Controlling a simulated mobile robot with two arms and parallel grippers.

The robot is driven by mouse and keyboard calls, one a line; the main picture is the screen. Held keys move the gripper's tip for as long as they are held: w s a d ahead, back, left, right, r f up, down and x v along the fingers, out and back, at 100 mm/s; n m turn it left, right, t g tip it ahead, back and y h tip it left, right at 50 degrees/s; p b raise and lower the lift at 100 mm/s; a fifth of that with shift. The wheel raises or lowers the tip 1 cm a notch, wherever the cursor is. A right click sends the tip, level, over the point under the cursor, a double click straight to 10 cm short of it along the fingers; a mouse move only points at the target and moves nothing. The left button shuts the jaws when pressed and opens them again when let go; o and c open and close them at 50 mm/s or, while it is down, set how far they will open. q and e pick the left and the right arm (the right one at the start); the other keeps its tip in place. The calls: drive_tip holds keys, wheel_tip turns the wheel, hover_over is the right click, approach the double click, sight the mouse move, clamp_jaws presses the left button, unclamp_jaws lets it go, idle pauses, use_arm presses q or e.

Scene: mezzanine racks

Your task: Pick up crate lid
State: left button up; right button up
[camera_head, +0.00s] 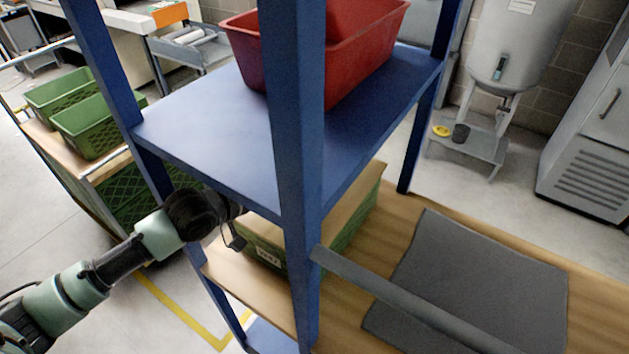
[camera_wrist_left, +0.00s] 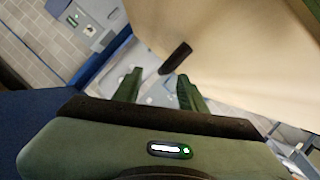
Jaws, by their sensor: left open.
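A green crate (camera_head: 362,218) with a flat tan lid (camera_head: 357,192) stands on the lower wooden shelf of the blue rack. The upper shelf and a blue post hide part of it. My left gripper (camera_head: 236,238) is at the crate's left end, under the upper shelf and partly hard to make out. In the left wrist view my left gripper (camera_wrist_left: 160,76) is open with nothing between its fingers. A broad tan surface, seemingly the lid (camera_wrist_left: 235,50), fills the upper right there. A short dark handle (camera_wrist_left: 176,57) sticks out at its edge, just beyond the fingertips. My right gripper is out of view.
A blue post (camera_head: 300,170) stands in front of the crate. The blue upper shelf (camera_head: 215,125) above carries a red crate (camera_head: 345,55). A grey mat (camera_head: 470,285) lies on the wood at right, with a grey bar (camera_head: 400,300) crossing before it. Green crates (camera_head: 90,125) stand at left.

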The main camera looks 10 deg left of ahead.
use_arm(q)
drive_tip(key=shift+w+d+f+p, duration=0.1)
drive_tip(key=shift+w+d+p, duration=0.1)
drive_tip(key=shift+w+p, duration=0.4)
drive_tip(key=x, duration=0.3)
drive_tip(key=shift+w+f+p, duration=0.25)
drive_tip(key=shift+w+p, duration=0.15)
drive_tip(key=shift+w+d+f, duration=0.15)
clamp_jaws()
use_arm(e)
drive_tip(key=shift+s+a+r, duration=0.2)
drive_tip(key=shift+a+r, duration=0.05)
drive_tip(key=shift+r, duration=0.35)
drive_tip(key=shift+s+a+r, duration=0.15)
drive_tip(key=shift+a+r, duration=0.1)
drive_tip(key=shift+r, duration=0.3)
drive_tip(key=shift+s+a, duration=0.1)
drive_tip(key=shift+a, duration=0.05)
